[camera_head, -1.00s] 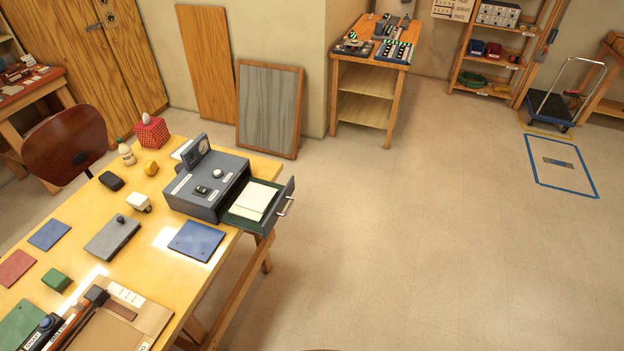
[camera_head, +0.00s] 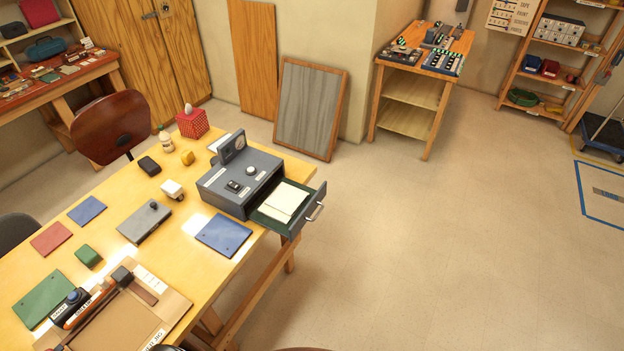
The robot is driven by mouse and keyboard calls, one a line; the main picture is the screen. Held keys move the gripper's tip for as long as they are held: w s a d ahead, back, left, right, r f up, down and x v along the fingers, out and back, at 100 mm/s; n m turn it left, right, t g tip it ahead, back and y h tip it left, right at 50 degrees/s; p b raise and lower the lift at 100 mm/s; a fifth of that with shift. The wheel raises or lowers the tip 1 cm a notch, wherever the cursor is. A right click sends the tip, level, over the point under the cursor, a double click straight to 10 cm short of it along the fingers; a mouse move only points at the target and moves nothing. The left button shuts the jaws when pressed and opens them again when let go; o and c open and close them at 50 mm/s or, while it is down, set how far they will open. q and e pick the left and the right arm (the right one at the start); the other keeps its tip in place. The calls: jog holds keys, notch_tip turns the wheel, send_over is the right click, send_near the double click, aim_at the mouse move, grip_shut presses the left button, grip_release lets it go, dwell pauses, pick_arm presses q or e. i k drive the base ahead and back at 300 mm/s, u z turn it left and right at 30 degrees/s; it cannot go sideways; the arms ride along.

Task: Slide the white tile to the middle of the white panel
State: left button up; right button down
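I cannot make out the white tile or the white panel for certain. A small white block (camera_head: 172,189) with dark parts at its base stands on the yellow wooden table (camera_head: 190,262). A flat white piece (camera_head: 217,144) lies at the table's back edge, partly hidden behind the grey box; I cannot tell if it is the panel. Neither of my grippers is in view.
A grey box (camera_head: 240,186) has its drawer (camera_head: 307,208) open past the table's right edge, with white papers inside. Flat blue (camera_head: 223,235), red (camera_head: 51,238) and green (camera_head: 43,298) plates lie on the table. A chair (camera_head: 112,128) stands behind; floor (camera_head: 440,260) at right is clear.

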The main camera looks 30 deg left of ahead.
aim_at(286, 199)
jog(key=i, duration=2.65)
jog(key=u, duration=2.95)
